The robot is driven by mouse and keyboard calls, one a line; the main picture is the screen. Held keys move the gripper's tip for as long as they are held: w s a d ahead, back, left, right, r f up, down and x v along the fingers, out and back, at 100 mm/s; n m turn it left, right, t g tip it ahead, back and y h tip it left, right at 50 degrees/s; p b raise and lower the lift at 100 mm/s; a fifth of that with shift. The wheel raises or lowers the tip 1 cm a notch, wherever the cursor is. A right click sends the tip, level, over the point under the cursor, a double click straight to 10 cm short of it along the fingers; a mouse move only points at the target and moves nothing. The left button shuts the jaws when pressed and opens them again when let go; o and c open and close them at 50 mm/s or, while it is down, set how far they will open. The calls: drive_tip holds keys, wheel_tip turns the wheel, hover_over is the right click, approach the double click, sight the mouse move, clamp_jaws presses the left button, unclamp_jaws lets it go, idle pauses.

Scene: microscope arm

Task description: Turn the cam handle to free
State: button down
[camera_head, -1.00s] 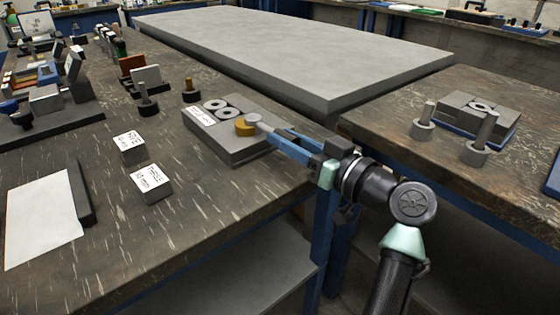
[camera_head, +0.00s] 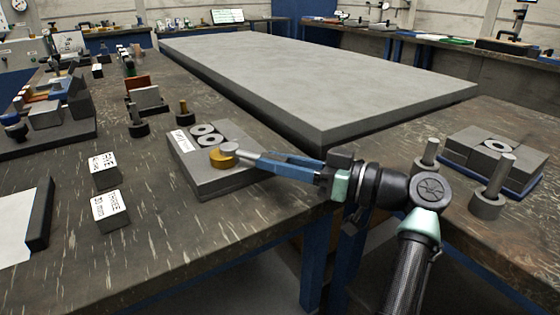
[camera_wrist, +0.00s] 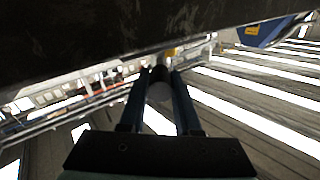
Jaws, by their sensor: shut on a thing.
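A grey fixture block (camera_head: 181,173) with a white label lies near the right edge of the left workbench. My gripper (camera_head: 243,156) reaches in from the right with long blue fingers, shut on the grey handle. In the wrist view, a rounded grey end (camera_wrist: 159,91) shows between the fingers. The fingertips' exact contact is too small to make out in the head view.
A large grey slab (camera_head: 330,75) lies behind. Another fixture with pegs (camera_head: 486,205) sits on the right bench. A gap separates the benches beneath my arm.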

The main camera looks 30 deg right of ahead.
idle(0.3)
drive_tip(key=c, duration=0.6)
unclamp_jaws()
drive_tip(key=p+v, duration=0.1)
drive_tip(key=v, duration=0.6)
drive_tip(key=shift+s+d+p, duration=0.1)
drive_tip(key=shift+s+p, duration=0.05)
drive_tip(key=shift+p, duration=0.25)
